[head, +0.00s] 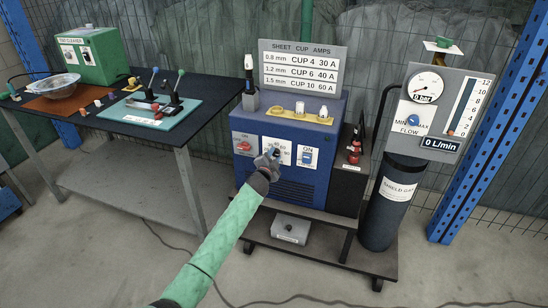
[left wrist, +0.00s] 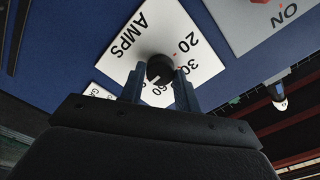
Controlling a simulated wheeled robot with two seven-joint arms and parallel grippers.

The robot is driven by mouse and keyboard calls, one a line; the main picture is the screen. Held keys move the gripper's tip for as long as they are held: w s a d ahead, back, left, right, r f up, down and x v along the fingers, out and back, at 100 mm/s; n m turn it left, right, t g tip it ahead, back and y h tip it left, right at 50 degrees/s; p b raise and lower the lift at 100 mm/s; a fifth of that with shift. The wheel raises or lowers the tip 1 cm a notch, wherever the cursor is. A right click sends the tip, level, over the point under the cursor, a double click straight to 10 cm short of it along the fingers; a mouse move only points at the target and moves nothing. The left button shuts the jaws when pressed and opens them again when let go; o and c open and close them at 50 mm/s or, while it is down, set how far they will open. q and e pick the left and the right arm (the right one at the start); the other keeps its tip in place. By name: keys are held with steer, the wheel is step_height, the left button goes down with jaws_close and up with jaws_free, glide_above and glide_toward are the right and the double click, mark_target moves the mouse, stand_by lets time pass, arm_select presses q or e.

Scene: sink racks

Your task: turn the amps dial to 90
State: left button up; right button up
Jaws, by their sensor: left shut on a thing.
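The blue welder (head: 325,180) has a white AMPS panel (head: 285,147) on its front, which my gripper partly covers in the head view. The left wrist view shows the AMPS panel (left wrist: 128,38) close up, with 20, 30 and 60 legible and the rest hidden. The amps dial (left wrist: 159,68) is a round black knob on this panel. My left gripper (head: 269,161) is at the panel, and its fingers (left wrist: 159,82) are shut on the dial from both sides. I cannot read the dial's setting surely. My right gripper is not in view.
A cup chart (head: 303,67) stands above the welder. A gas cylinder (head: 386,205) with gauges stands right. A bench (head: 85,130) with tools is left.

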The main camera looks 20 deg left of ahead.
arm_select(q)
steer(key=o, duration=1)
steer(key=shift+f, duration=0.1)
steer(key=shift+s, duration=0.55)
steer(key=shift+s+a+b, duration=0.15)
steer(key=shift+s+b, duration=0.35)
steer(key=shift+s, duration=2.9)
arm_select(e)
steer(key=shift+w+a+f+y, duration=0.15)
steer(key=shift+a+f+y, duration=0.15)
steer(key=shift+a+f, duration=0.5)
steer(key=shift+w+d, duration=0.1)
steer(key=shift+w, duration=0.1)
